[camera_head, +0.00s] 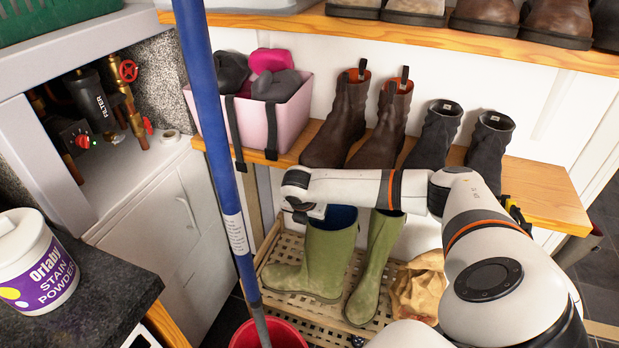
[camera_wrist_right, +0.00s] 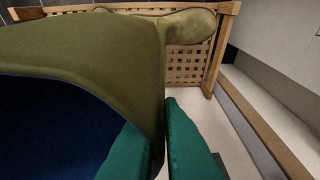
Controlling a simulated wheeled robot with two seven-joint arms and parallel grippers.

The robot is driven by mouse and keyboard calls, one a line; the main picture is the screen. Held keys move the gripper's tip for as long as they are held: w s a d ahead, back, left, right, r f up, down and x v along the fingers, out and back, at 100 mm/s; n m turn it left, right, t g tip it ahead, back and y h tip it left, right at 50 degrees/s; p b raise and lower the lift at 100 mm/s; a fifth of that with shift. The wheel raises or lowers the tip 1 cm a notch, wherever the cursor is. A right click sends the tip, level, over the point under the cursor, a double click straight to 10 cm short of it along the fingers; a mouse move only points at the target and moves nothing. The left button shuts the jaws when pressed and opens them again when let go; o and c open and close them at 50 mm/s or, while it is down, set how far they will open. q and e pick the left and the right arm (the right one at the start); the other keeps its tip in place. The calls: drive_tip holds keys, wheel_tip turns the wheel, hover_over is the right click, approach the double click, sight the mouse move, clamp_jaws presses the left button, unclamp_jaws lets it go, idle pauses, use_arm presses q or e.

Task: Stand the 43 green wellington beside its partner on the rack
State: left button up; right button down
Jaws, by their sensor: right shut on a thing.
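A green wellington with a blue lining (camera_head: 328,262) is upright over the slatted wooden rack (camera_head: 268,243), its toe to the left. I cannot tell whether its sole touches the slats. My right gripper (camera_head: 308,212) is shut on its top rim; in the right wrist view the green fingers (camera_wrist_right: 166,140) pinch the boot wall, one inside and one outside. A second green wellington (camera_head: 374,262) stands close on its right, toe toward the front; my right arm hides part of its top. No size number is readable. My left gripper is out of view.
A blue pole (camera_head: 216,130) rises from a red bucket (camera_head: 270,333) in front of the rack's left side. A brown paper bag (camera_head: 420,288) is right of the boots. Above, a wooden shelf (camera_head: 540,190) carries brown and dark boots and a pink bin (camera_head: 288,120).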

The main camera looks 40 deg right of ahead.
drive_tip(key=shift+w+f, duration=0.1)
drive_tip(key=shift+f, duration=1.7)
drive_tip(key=shift+s+b+x, duration=0.2)
drive_tip(key=shift+b+x, duration=0.1)
drive_tip(key=shift+x, duration=0.85)
drive_tip(key=shift+a+f, duration=0.15)
drive_tip(key=c, duration=1.6)
unclamp_jaws()
drive_tip(key=shift+s+f, duration=0.1)
drive_tip(key=shift+s, duration=0.05)
